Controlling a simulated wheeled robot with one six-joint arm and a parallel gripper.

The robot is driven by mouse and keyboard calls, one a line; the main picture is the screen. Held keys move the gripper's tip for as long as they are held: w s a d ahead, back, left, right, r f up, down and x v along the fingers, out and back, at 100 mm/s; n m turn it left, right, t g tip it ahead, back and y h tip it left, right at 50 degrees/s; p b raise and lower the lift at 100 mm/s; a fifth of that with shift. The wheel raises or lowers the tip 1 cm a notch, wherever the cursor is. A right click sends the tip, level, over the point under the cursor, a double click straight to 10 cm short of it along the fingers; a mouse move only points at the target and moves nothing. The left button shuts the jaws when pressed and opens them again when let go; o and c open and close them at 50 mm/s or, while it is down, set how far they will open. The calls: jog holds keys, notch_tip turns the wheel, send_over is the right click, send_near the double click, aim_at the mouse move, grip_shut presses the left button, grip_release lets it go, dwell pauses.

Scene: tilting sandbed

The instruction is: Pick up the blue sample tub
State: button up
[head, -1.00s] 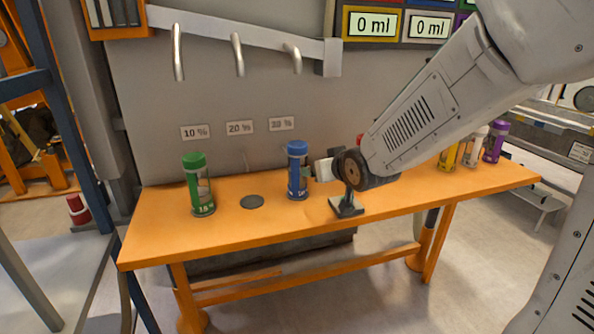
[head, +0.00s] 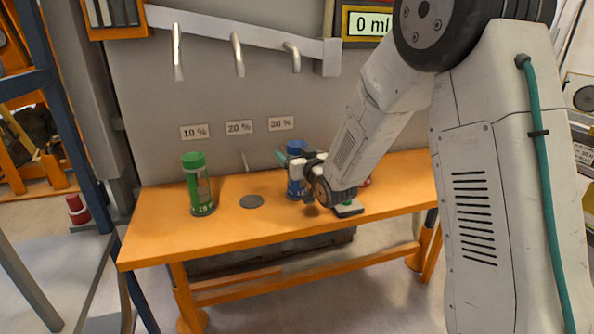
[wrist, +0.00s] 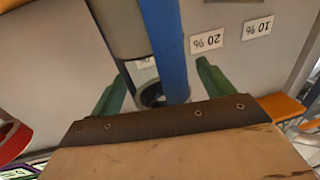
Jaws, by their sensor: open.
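The blue sample tub (head: 294,185) stands upright on the orange bench in the head view, below the 30 % label. My gripper partly covers its right side. In the wrist view the blue side of the tub (wrist: 168,40) runs down between the two green fingers of my gripper (wrist: 160,88). The fingers are apart, one on each side of it, and I see no clear contact. In the head view one teal fingertip shows to the left of the tub's top; the other finger is hidden.
A green tub (head: 198,185) stands to the left on the bench (head: 230,235). An empty dark disc (head: 252,201) lies between the tubs. Metal hooks (head: 238,55) jut from the wall above. A red item (head: 365,182) is mostly hidden behind my arm.

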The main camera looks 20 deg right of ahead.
jog(key=shift+w+a, duration=0.1)
jog(key=shift+w, duration=0.4)
jog(key=c, duration=1.3)
jog(key=shift+o, duration=0.2)
jog(key=shift+r, duration=0.1)
